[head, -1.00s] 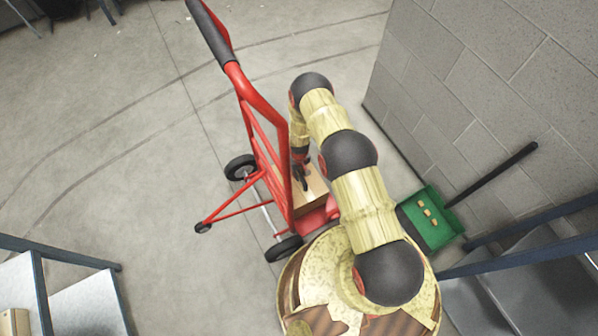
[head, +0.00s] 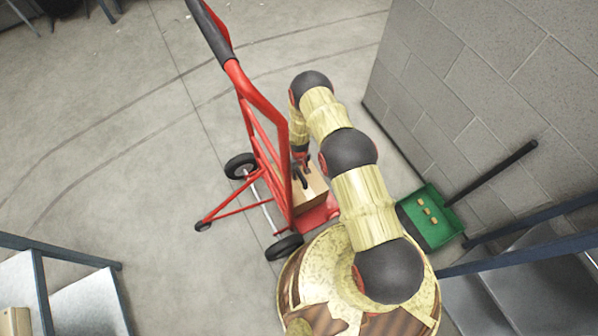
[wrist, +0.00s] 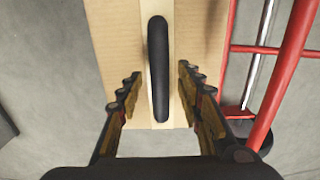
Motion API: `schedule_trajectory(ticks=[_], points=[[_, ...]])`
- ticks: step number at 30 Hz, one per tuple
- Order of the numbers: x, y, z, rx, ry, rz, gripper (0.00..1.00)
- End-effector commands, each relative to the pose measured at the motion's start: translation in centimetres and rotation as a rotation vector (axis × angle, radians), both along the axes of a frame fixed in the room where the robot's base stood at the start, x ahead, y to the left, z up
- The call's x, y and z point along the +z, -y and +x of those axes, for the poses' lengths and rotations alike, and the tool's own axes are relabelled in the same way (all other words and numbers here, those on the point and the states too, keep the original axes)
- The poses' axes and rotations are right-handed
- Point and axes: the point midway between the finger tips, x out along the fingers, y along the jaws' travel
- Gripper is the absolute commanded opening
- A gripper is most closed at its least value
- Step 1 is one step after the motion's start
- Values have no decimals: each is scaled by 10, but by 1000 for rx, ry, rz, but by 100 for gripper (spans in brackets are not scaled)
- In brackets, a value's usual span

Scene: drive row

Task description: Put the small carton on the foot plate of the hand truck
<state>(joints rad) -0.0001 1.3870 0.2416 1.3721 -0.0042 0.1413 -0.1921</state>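The small carton (head: 312,193) is tan cardboard with a paler tape strip and a black handle on top. In the head view it appears to stand on the red foot plate (head: 318,217) of the hand truck (head: 266,110), partly hidden by the truck's frame and my arm. The carton (wrist: 200,40) fills the middle of the wrist view. My gripper (head: 302,180) is over the carton. In the wrist view my gripper (wrist: 160,92) is open, one finger on each side of the black handle (wrist: 158,70), with gaps between. The contact under the carton is hidden.
A block wall (head: 490,80) stands at the right. A green dustpan (head: 432,217) with small tan pieces lies near it. Blue-edged metal shelving (head: 530,270) is at the lower right, more at the lower left (head: 80,300). The floor left of the truck is clear.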

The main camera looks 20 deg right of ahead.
Motion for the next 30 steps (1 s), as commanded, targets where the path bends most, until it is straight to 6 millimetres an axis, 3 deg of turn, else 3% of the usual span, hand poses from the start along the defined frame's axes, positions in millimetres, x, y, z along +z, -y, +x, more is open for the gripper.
schedule_trajectory(ticks=[5, 16, 24, 28, 30], points=[[20, 0, 2, 0, 3, 0, 36], [94, 0, 1, 0, 2, 0, 36], [121, 0, 1, 0, 1, 0, 36], [141, 0, 11, -3, 12, 0, 36], [163, 0, 21, -7, 25, 0, 36]])
